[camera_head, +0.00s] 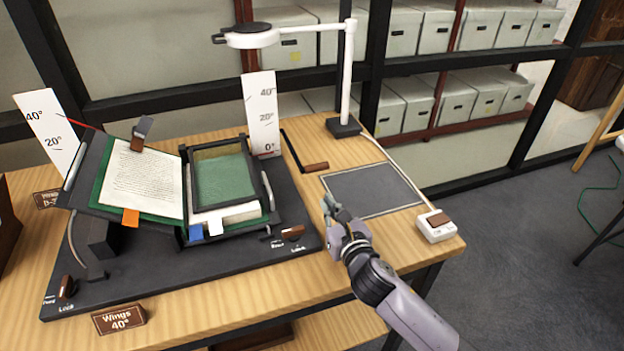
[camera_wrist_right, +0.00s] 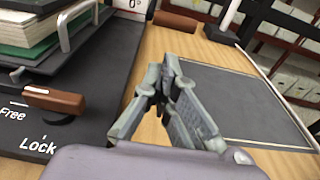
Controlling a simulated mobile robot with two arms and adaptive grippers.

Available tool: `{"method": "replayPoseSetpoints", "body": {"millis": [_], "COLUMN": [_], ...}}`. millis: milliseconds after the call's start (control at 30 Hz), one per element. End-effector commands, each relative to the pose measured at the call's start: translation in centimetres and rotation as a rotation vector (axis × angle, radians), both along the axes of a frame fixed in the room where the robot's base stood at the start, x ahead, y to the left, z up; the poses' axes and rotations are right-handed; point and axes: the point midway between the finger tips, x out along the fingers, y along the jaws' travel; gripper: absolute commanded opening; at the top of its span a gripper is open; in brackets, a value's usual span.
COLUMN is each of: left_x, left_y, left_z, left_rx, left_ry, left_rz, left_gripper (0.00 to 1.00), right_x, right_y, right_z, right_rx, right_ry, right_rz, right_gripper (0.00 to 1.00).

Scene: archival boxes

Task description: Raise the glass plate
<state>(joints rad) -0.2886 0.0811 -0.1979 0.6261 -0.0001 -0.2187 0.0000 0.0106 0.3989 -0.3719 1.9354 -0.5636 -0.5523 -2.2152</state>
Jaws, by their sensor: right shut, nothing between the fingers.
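The glass plate (camera_head: 222,178) is a greenish pane in a dark frame on the right wing of the book cradle. It lies over the right side of the book, whose left page (camera_head: 142,178) rests on the tilted left wing. My right gripper (camera_head: 330,206) is shut and empty, right of the cradle and near the grey mat. In the wrist view its fingers (camera_wrist_right: 165,80) are together above the wooden table. A brown-handled lever (camera_wrist_right: 52,100) marked Free and Lock is left of it; it also shows in the head view (camera_head: 292,232). My left gripper is not in view.
A white lamp (camera_head: 347,75) stands at the table's back. A white button box (camera_head: 436,225) is at the right edge. A "Wings 40°" sign (camera_head: 121,318) is in front.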

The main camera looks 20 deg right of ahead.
Motion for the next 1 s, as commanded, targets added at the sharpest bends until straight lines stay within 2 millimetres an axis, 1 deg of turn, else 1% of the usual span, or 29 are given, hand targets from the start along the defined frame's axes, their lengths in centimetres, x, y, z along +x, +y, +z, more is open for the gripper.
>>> {"method": "replayPoseSetpoints", "body": {"millis": [33,100,200,267,367,600,700,833,1000], "left_x": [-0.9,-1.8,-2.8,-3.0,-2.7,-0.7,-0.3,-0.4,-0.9], "left_y": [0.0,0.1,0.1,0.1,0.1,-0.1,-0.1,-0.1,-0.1], "left_z": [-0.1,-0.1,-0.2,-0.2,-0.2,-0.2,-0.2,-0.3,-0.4], "left_rx": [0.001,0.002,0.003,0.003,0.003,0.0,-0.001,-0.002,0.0], "left_ry": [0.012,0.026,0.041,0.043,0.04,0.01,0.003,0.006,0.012], "left_rz": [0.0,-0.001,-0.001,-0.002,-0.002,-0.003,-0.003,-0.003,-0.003], "left_gripper": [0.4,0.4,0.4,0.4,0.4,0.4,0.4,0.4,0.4], "right_x": [0.0,0.0,0.3,0.7,2.0,6.4,7.9,9.2,9.9], "right_y": [0.0,-0.1,-0.1,-0.1,-0.1,0.0,0.2,0.2,0.2], "right_z": [0.0,0.0,-0.1,-0.2,-0.3,-0.8,-1.0,-1.3,-1.4], "right_rx": [0.0,0.0,0.001,0.002,0.002,0.002,0.005,0.003,0.002], "right_ry": [0.001,0.001,0.001,0.002,0.001,0.001,0.001,0.001,0.002], "right_rz": [-0.001,-0.001,-0.002,-0.002,-0.003,-0.004,-0.003,-0.002,-0.002], "right_gripper": [0.0,0.0,0.0,0.0,0.0,0.0,0.0,0.0,0.0]}}
